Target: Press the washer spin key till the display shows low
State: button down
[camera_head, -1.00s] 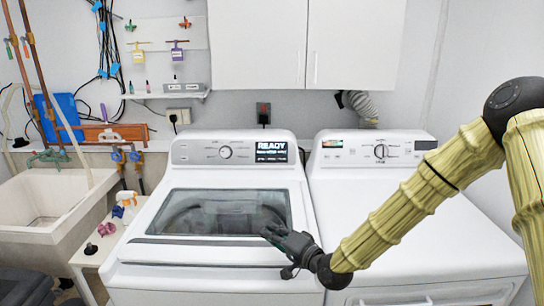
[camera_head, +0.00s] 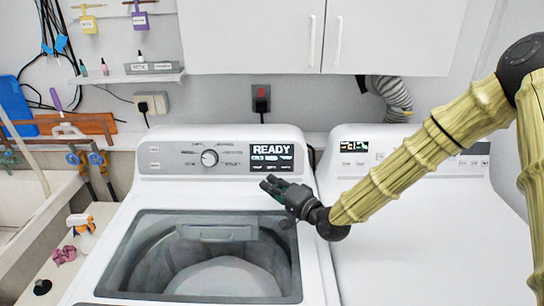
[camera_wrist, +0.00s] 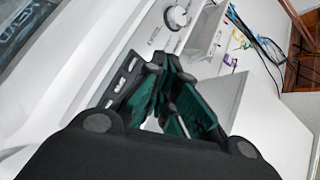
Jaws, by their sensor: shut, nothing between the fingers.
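The white washer (camera_head: 330,283) stands in front of me, its control panel (camera_head: 230,179) at the back. Its display (camera_head: 271,158) shows READY in large letters, with smaller lines below; the first seems to begin COLD MED, the rest is unclear. The round knob (camera_head: 209,157) is left of the display and also shows in the wrist view (camera_wrist: 178,17). I cannot tell which key is spin. My gripper (camera_head: 266,184) is shut and empty, just below the display in the picture and over the washer top; contact is not visible. Its dark fingers (camera_wrist: 168,102) fill the middle of the wrist view.
A second white machine (camera_head: 400,240) with its own panel stands close on the right. White cupboards (camera_head: 270,40) hang above. A sink (camera_head: 30,205) and a spray bottle (camera_head: 82,233) are at left. The washer's glass lid (camera_head: 130,262) lies below my gripper.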

aim_at(272, 167)
jog(key=w, duration=0.2)
jog(key=w+f+b, duration=0.1)
jog(key=w, duration=0.1)
jog(key=w+f, duration=0.1)
jog(key=w, duration=0.1)
jog(key=shift+w+b, duration=0.25)
jog(key=shift+b, duration=0.05)
jog(key=shift+w+f+b, duration=0.25)
jog(key=shift+w+b, duration=0.1)
jog(key=shift+w, duration=0.65)
jog(key=shift+w+f, duration=0.1)
jog(key=shift+w, duration=0.05)
dwell(1.0)
jog(key=shift+w, duration=0.25)
jog(key=shift+w+f+b, duration=0.15)
jog(key=shift+w+b, duration=0.15)
jog(key=shift+b, duration=0.2)
dwell(0.6)
jog(key=shift+s, duration=0.15)
jog(key=shift+s+r, duration=0.25)
jog(key=shift+s, duration=0.35)
